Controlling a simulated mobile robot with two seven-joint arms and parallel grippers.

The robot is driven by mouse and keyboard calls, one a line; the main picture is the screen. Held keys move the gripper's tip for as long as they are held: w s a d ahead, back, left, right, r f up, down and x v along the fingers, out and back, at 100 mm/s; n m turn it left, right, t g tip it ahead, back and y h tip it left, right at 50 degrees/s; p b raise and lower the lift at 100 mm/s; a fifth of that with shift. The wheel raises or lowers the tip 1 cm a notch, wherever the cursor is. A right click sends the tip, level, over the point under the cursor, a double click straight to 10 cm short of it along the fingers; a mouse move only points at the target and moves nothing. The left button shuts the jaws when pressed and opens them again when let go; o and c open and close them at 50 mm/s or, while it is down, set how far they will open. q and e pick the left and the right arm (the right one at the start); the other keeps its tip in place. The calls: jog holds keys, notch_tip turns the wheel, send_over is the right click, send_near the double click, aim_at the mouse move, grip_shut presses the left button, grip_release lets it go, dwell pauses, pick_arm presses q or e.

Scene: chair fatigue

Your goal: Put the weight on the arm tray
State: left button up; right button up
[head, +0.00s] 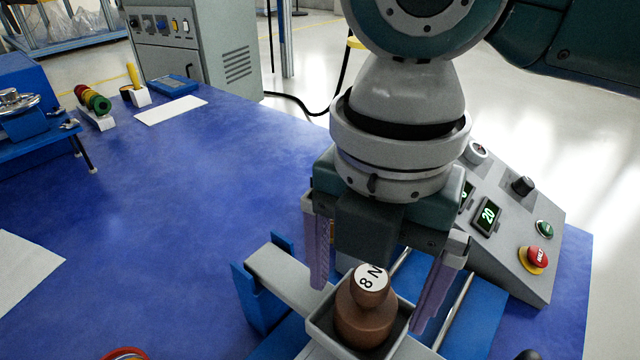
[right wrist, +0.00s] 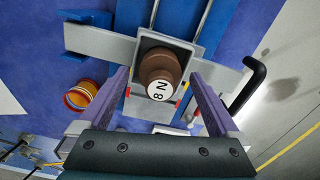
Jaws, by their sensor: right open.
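The weight (head: 366,318) is a brown knobbed cylinder with a white top label reading 8 N. It stands upright inside the grey square arm tray (head: 318,325), on the light-grey arm. My right gripper (head: 370,303) points down over the tray, open, with one purple finger on each side of the weight. In the right wrist view the weight (right wrist: 160,68) also lies between the spread fingers (right wrist: 158,74), and the tray walls surround it. Gaps show between fingers and weight. My left gripper is not in view.
A grey control panel (head: 530,215) with a display reading 20 and a red button (head: 537,257) stands at right. A blue stand (head: 30,120), coloured rings (head: 92,99) and white paper (head: 170,110) lie further back. The left-middle tabletop is clear.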

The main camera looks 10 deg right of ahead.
aim_at(370, 277)
jog(key=shift+r, duration=0.1)
notch_tip(370, 277, up, 11)
jog(key=p, duration=0.5)
jog(key=s+a+f+m+t+y, duration=0.25)
jog(key=s+a+m+y, duration=0.3)
jog(key=m, duration=0.55)
jog(key=s+d+f+m+h, duration=0.1)
jog(key=s+d+f+m, duration=0.1)
jog(key=d+m, duration=0.2)
jog(key=s+d+f+m+h, duration=0.2)
jog(key=d+m, duration=0.3)
jog(key=s+d+f+m+t+h+p, duration=0.1)
jog(key=s+d+f+m+h, duration=0.1)
jog(key=d+m, duration=0.3)
jog(key=shift+s+d+m, duration=0.2)
jog(key=shift+s+m, duration=0.05)
jog(key=shift+m, duration=0.05)
jog(key=shift+s+d, duration=0.1)
jog(key=shift+d, duration=0.15)
